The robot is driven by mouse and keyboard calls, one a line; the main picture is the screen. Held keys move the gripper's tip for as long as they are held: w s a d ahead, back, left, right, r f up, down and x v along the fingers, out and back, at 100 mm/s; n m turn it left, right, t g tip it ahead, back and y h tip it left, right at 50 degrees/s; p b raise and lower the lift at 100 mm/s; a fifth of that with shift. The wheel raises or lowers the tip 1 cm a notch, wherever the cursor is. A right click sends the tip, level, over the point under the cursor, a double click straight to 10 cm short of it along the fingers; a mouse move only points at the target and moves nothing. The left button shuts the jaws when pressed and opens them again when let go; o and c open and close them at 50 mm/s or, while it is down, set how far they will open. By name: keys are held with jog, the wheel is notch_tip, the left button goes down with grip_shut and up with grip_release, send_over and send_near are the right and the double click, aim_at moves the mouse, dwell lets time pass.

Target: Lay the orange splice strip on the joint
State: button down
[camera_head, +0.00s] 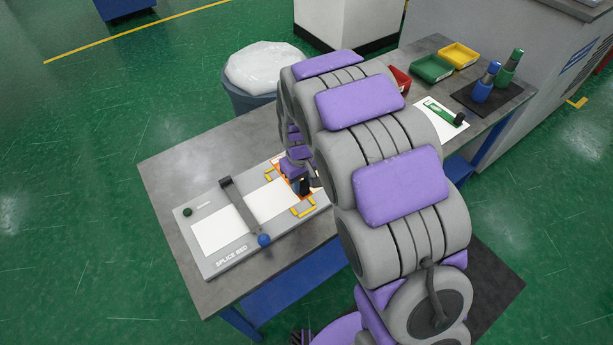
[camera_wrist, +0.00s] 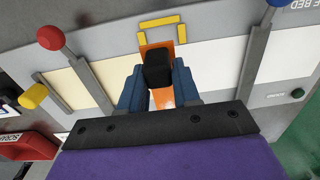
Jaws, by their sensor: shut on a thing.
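The orange splice strip (camera_wrist: 183,88) lies under my gripper, between yellow corner brackets (camera_wrist: 160,24) on the splice bed (camera_head: 216,249). It also shows at my gripper in the head view (camera_head: 279,166). My gripper (camera_wrist: 158,80) points down at the bed, its two blue fingers shut on a black block (camera_wrist: 158,66) above the strip. The block appears to be the strip's grip. Pale sheets show on either side, a white one (camera_head: 219,228) and a cream one (camera_wrist: 118,70). The joint is hidden by the strip and gripper; whether the strip touches the sheets I cannot tell.
A clamp bar with a blue knob (camera_head: 264,240) crosses the white sheet. Another bar with a red knob (camera_wrist: 50,37) and a yellow knob (camera_wrist: 33,96) stand left in the wrist view. Red (camera_head: 400,79), green (camera_head: 431,68) and yellow (camera_head: 459,55) bins and two bottles stand at the bench's far end.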

jog(key=shift+a+f, duration=0.8)
jog(key=shift+a, duration=0.25)
jog(key=shift+a+f, duration=0.15)
jog(key=shift+f, duration=0.2)
jog(key=shift+d+f, duration=0.35)
jog(key=shift+d, duration=0.3)
jog(key=shift+d+f, duration=0.35)
jog(key=shift+d, duration=0.25)
jog(key=shift+d+f, duration=0.3)
jog(key=shift+f, duration=0.25)
jog(key=shift+a+f, duration=0.25)
jog(key=shift+f, duration=0.05)
jog(key=shift+a+f, duration=0.3)
jog(key=shift+a, duration=0.65)
jog(key=shift+d, duration=0.35)
jog(key=c, duration=1)
grip_release()
jog(key=shift+d+r, duration=0.1)
jog(key=shift+d, duration=0.3)
jog(key=shift+o, duration=1.3)
jog(key=shift+a, duration=0.55)
notch_tip(320, 180, up, 17)
jog(key=p, duration=0.2)
jog(key=shift+d+p, duration=0.2)
jog(key=shift+p, duration=0.1)
